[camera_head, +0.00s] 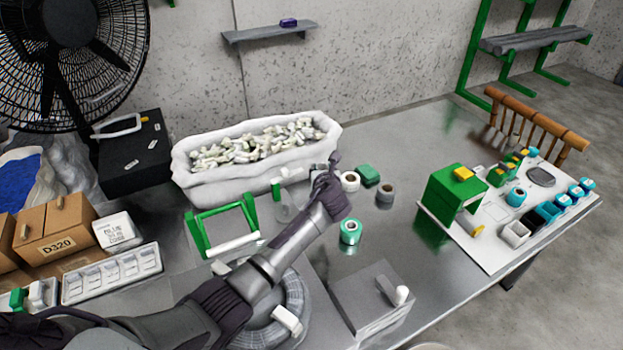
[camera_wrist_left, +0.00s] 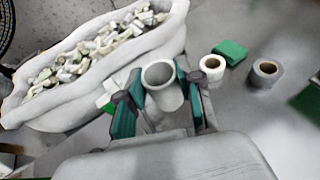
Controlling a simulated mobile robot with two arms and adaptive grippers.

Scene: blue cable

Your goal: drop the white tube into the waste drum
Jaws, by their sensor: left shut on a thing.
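My left gripper (camera_head: 328,176) is over the table, just in front of the padded white trough, and mostly hidden by my own wrist in the head view. The left wrist view shows its two teal fingers (camera_wrist_left: 160,112) closed on a pale, hollow tube (camera_wrist_left: 160,76) with its round open end facing the camera. I take this to be the white tube; its lower part is partly hidden. I cannot clearly make out the waste drum. My right gripper is not in view.
The white trough (camera_head: 215,176) full of pale pieces stands behind the gripper. Tape rolls (camera_head: 350,232) and a green block (camera_head: 367,174) are close to its right. A green frame (camera_head: 197,232) stands left. A grey box (camera_head: 372,297) is in front.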

